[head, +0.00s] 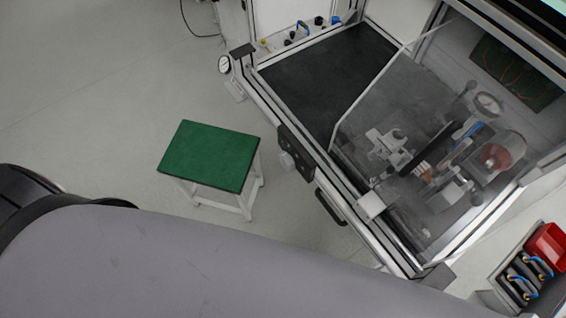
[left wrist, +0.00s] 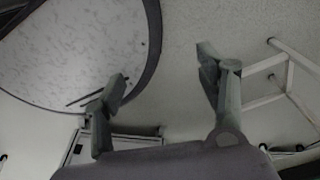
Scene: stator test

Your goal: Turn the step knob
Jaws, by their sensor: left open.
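In the head view, a pale round knob (head: 287,161) sits on a dark plate (head: 296,150) at the bench's front edge; I cannot read any marking on it. It looks like the step knob. I cannot make out the knob in the left wrist view. My left gripper (left wrist: 161,68) shows in the left wrist view with its two fingers wide apart and nothing between them. A large grey arm link of mine fills the bottom of the head view. My right gripper is in neither view.
A green-topped stool (head: 210,155) stands left of the bench. A dark handle (head: 330,207) is right of the knob. A clear guard (head: 385,85) covers the test fixture. A red bin (head: 547,246) is at lower right. White stool legs (left wrist: 275,97) show beside my left gripper.

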